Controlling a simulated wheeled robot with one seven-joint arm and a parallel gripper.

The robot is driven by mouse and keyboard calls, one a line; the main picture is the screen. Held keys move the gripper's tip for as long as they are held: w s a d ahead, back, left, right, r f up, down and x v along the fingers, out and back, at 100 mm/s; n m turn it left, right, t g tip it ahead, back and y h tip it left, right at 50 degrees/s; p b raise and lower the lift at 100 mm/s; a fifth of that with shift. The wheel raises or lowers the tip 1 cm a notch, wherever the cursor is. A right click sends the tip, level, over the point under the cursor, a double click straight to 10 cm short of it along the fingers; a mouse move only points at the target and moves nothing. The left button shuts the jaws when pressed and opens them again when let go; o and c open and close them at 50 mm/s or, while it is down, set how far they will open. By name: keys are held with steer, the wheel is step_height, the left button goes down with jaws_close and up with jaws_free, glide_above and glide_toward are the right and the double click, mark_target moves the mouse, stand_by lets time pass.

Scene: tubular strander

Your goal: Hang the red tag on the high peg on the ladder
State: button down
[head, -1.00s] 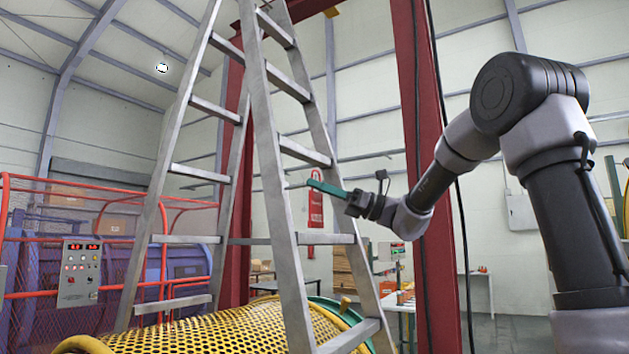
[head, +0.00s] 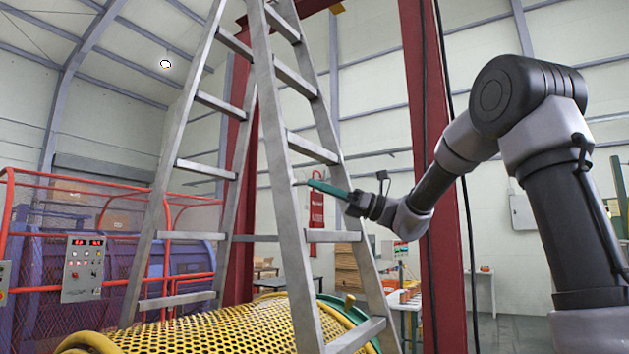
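The red tag (head: 317,212) hangs upright at the tip of my gripper (head: 316,184), its loop at the green fingers. The fingers look closed on the top of the tag, though the contact is small in view. A short thin peg (head: 300,183) sticks out from the ladder's (head: 284,190) near right rail, just left of the tag's top. I cannot tell whether the peg's tip is inside the loop or only beside it.
A yellow mesh guard (head: 215,333) lies at the ladder's foot. A red steel column (head: 432,180) stands behind my arm. A control box (head: 83,269) and red railing (head: 120,288) are at left. A table with items (head: 405,302) is behind the ladder.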

steer(key=shift+w+d+r, duration=0.1)
steer(key=shift+w+d, duration=0.1)
steer(key=shift+d, duration=0.2)
steer(key=shift+a+f, duration=0.15)
steer(key=shift+f, duration=0.6)
steer(key=shift+a, duration=0.15)
stand_by(0.4)
steer(key=shift+s+a+f, duration=0.1)
steer(key=shift+s+a, duration=0.05)
steer(key=shift+a, duration=0.15)
